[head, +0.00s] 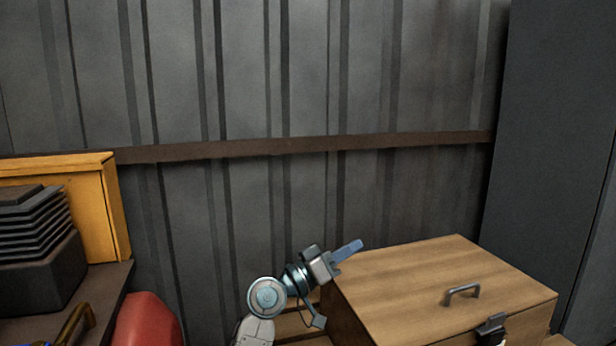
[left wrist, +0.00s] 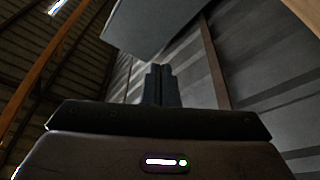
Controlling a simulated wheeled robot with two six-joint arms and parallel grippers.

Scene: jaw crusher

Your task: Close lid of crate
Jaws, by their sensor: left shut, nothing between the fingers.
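The wooden crate (head: 352,318) stands at the lower right of the head view. Its lid (head: 430,284) lies flat on top and looks closed. A grey metal handle (head: 463,291) sits on the lid, and a dark latch (head: 491,329) is at the front edge. My left gripper (head: 350,249) is just beyond the lid's left back corner, at about lid height, with its blue fingers shut and empty. I cannot tell whether it touches the lid. The shut fingers also show in the left wrist view (left wrist: 160,85), which does not show the crate. My right gripper is not in view.
A grey ribbed wall with a brown rail (head: 300,145) stands behind. A dark grey cabinet (head: 545,150) is at the right. At the left are a yellow frame (head: 112,210), dark stacked plates (head: 35,225) and a red rounded object (head: 147,322).

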